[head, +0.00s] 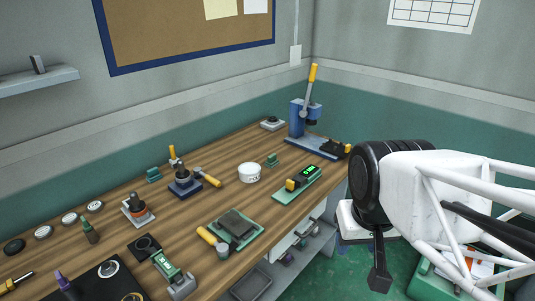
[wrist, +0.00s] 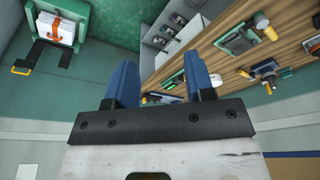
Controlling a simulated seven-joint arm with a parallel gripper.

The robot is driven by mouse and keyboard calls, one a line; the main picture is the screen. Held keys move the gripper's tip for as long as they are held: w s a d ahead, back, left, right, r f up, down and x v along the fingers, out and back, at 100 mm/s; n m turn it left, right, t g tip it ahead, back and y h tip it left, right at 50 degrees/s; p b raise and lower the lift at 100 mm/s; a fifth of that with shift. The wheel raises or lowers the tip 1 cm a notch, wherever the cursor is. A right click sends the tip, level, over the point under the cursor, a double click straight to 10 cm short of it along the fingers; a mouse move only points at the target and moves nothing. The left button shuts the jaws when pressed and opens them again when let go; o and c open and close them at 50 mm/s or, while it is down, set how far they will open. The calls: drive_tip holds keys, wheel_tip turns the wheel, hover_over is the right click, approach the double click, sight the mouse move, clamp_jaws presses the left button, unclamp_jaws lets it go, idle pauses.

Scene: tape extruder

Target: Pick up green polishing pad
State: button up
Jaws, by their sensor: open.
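No single object is clearly the green polishing pad. Candidates in the head view are a small green block (head: 153,175) at the back of the bench, another small green block (head: 271,160) near the white round tin, and a green board (head: 244,238) under a dark grey slab. The board also shows in the wrist view (wrist: 228,34). My gripper (head: 379,268) hangs at the right of the head view, off the bench's right end. In the wrist view my gripper (wrist: 161,72) is open, with two blue fingers apart and nothing between them.
Shelves (head: 305,245) sit below.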

drive_tip(key=w+a+r+m, duration=0.1)
drive_tip(key=w+r, duration=0.1)
drive_tip(key=w, duration=0.7)
drive_tip(key=w+r+m, duration=0.1)
drive_tip(key=w+r, duration=0.2)
drive_tip(key=w, duration=0.7)
drive_tip(key=m+g, duration=0.3)
drive_tip(key=m, duration=0.4)
hover_over(272, 155)
wheel_tip(272, 155, down, 22)
drive_tip(key=shift+r, duration=0.1)
drive_tip(key=shift+f, duration=1.3)
drive_tip(key=shift+f, duration=0.1)
